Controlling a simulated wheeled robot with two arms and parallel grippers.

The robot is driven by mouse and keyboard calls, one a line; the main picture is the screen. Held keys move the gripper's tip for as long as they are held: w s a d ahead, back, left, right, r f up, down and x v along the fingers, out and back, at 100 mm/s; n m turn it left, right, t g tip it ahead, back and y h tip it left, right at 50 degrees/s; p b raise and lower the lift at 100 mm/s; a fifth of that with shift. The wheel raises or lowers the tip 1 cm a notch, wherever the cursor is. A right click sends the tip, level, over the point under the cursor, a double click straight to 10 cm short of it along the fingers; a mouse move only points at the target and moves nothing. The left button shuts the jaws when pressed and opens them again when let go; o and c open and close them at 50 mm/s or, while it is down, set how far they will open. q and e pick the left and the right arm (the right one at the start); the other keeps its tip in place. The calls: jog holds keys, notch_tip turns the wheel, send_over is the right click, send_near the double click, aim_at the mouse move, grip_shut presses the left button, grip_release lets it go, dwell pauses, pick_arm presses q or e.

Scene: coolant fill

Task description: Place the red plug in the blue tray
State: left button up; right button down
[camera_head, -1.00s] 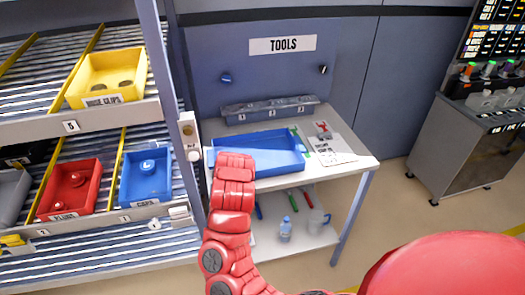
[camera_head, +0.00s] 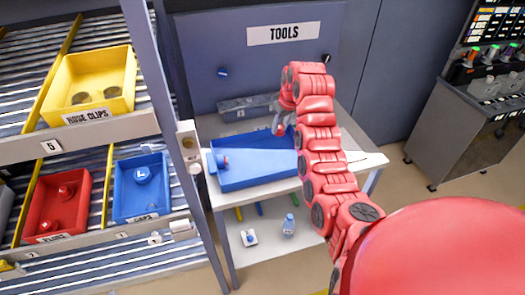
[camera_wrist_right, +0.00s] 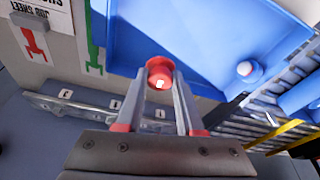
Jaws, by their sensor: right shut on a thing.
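The blue tray (camera_head: 255,177) lies on the table below the TOOLS panel. My right gripper (camera_head: 284,127) is over the tray's back right corner. In the right wrist view my right gripper (camera_wrist_right: 160,78) is shut on the red plug (camera_wrist_right: 159,68), held at the fingertips. There the plug overlaps the edge of the blue tray (camera_wrist_right: 190,25); its height above it is hard to tell. My left gripper is not in view.
A labelled grey rack (camera_head: 245,108) stands behind the tray. The shelf at left holds a yellow hose clip bin (camera_head: 88,85), a red plug bin (camera_head: 58,205) and a blue cap bin (camera_head: 142,187). A small bottle (camera_head: 289,225) stands on the lower table shelf.

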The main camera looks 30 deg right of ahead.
jog(key=f+p, duration=0.2)
jog(key=f, duration=0.2)
jog(key=f+p, duration=0.2)
jog(key=f, duration=0.2)
jog(key=shift+s+f, duration=0.2)
jog(key=shift+f, duration=0.3)
jog(key=shift+a+f, duration=0.1)
jog(key=shift+f, duration=0.05)
jog(key=c, duration=0.5)
grip_release()
